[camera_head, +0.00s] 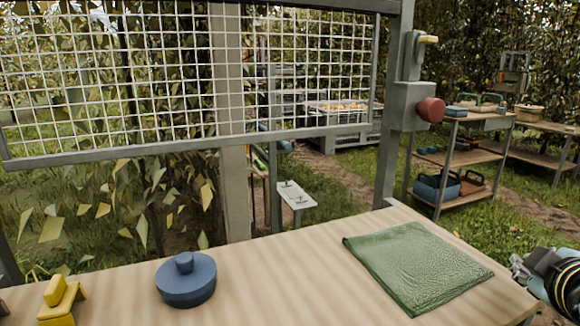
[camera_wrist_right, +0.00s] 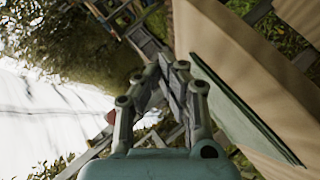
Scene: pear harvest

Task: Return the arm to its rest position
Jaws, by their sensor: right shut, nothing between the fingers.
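In the right wrist view my right gripper (camera_wrist_right: 168,75) is shut, with its fingertips together and nothing between them. It is apart from the wooden table (camera_wrist_right: 210,35), which appears tilted in that view. In the head view part of my right arm (camera_head: 562,285) shows at the right edge, beside the table's right end. The fingertips cannot be made out clearly there. My left gripper is not in view.
On the table (camera_head: 290,290) are a folded green cloth (camera_head: 415,265), a round blue lidded object (camera_head: 186,280) and a yellow object (camera_head: 60,300). A wire mesh panel (camera_head: 180,90) and a post with a red knob (camera_head: 430,110) stand behind. Shelves (camera_head: 465,150) stand farther back.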

